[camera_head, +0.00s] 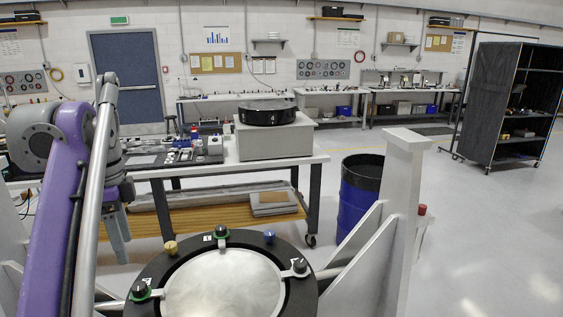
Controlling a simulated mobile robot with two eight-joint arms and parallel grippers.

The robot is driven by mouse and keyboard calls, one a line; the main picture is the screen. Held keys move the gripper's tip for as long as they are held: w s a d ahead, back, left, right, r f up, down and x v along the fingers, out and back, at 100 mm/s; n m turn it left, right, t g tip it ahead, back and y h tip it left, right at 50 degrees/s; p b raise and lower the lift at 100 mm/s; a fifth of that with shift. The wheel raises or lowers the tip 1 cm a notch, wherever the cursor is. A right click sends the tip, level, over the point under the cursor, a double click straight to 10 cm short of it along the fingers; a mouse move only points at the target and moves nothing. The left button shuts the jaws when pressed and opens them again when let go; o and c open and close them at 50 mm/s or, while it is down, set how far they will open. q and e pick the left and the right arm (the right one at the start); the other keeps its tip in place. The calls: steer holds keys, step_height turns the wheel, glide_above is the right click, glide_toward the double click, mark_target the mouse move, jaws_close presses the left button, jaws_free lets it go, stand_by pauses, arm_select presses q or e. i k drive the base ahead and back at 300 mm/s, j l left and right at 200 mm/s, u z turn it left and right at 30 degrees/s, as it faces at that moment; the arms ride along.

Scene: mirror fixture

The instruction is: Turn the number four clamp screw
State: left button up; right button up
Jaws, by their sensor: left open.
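The mirror fixture is a black ring (160,268) around a round silvery mirror (225,285) at the bottom middle, cut off by the lower edge. My left gripper (118,236) hangs downward, open and empty, left of and apart from the ring. My right gripper is not in view.
A gold knob (170,247) and a blue knob (269,237) stand at the ring's back. A white upright post (402,210) rises at the right, a red knob (421,210) beside it. Behind are a blue barrel (357,205) and a workbench (285,159). Open floor lies right.

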mark_target(300, 269)
steer(key=k, duration=0.95)
